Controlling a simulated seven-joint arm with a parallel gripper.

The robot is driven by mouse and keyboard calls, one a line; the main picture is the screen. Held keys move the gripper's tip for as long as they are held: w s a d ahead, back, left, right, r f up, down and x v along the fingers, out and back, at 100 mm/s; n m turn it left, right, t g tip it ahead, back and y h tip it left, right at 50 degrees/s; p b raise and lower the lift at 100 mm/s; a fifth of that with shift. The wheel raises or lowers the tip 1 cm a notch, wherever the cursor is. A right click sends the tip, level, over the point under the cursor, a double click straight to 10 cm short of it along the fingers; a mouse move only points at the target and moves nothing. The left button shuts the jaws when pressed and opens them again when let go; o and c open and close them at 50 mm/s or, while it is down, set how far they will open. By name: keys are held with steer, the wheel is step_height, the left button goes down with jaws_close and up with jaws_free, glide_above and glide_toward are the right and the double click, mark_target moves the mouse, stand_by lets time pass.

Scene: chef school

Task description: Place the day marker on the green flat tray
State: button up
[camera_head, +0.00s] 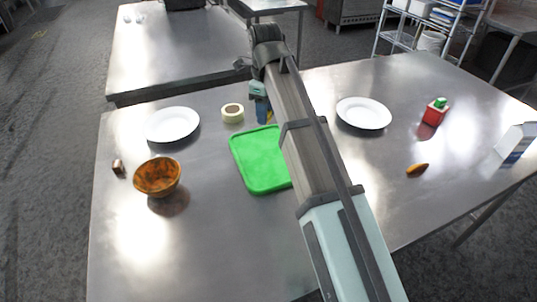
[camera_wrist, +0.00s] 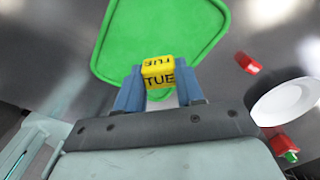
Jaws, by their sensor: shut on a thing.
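The day marker (camera_wrist: 158,72) is a small yellow block with "TUE" in dark letters on its faces. In the wrist view it sits between the two blue fingers of my gripper (camera_wrist: 160,86), which is shut on it. The green flat tray (camera_head: 258,160) lies on the metal table and also shows in the wrist view (camera_wrist: 120,40), behind the marker. In the head view my gripper (camera_head: 261,106) is near the tray's far edge, largely hidden by my arm. My arm also covers the tray's right side. The gap between marker and tray cannot be judged.
White plates stand left (camera_head: 172,125) and right (camera_head: 363,113) of the tray. A tape roll (camera_head: 232,113) is near its far left corner. A brown patterned bowl (camera_head: 158,177) stands left. A red bottle (camera_head: 435,111), an orange item (camera_head: 417,170) and a carton (camera_head: 514,143) are right.

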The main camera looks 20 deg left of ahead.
mark_target(268, 154)
steer(key=shift+n, duration=0.3)
steer(key=shift+s+d+f, duration=0.25)
steer(key=shift+s+f, duration=0.05)
steer(key=shift+f, duration=1.5)
steer(key=shift+s+d+f, duration=0.3)
steer(key=shift+f, duration=1.45)
steer(key=shift+s+d+f, duration=0.25)
steer(key=shift+s+f, duration=0.05)
steer(key=shift+f, duration=1.5)
steer(key=shift+f, duration=0.1)
steer(key=o, duration=1)
step_height(268, 154, up, 12)
steer(key=shift+r, duration=0.15)
